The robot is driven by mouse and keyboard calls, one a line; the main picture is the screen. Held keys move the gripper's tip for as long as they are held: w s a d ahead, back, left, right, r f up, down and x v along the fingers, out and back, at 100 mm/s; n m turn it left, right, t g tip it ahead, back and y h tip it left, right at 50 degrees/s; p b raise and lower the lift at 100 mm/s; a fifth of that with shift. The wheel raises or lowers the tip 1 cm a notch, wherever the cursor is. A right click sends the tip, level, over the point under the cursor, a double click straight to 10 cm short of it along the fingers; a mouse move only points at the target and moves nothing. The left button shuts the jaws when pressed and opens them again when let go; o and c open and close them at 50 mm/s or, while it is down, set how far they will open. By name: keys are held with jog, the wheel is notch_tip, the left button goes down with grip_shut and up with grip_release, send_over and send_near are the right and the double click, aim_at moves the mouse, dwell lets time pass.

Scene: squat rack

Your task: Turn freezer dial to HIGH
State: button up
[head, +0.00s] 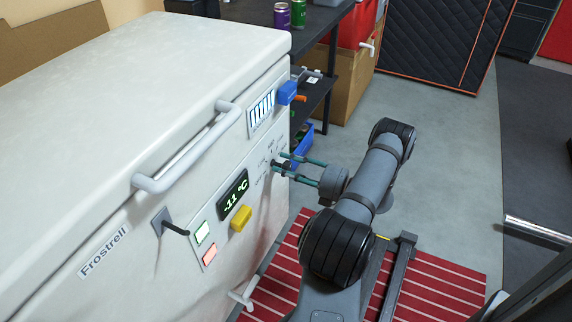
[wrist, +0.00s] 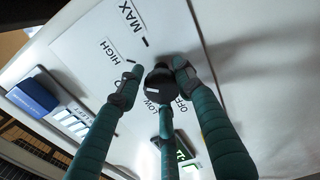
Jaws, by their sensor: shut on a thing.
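The freezer (head: 120,90) is a white chest labelled "Frostrell". Its black dial (wrist: 158,82) sits on a pale panel with the labels MAX, HIGH, LOW and OFF around it; one label is partly hidden by a finger. My gripper (head: 279,163) reaches the freezer front from the right with its teal fingers. In the wrist view my gripper (wrist: 157,79) is shut on the dial, with dark fingertips around it. A small pale mark shows on the dial near the LOW side, but I cannot tell its exact setting.
A temperature display (head: 233,194) reads -11 °C. A yellow block (head: 241,218), a blue block (head: 287,92) and a grey handle (head: 187,150) stick out of the freezer front. A dark shelf (head: 313,95) stands behind. A red striped mat (head: 440,285) lies on the floor.

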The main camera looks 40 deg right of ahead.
jog(key=shift+d+m+h, duration=0.3)
jog(key=shift+d+m, duration=0.15)
jog(key=shift+m, duration=0.25)
jog(key=o, duration=0.9)
jog(key=shift+o, duration=1.1)
jog(key=shift+a, duration=0.1)
jog(key=v, duration=1.2)
jog(key=shift+f, duration=0.15)
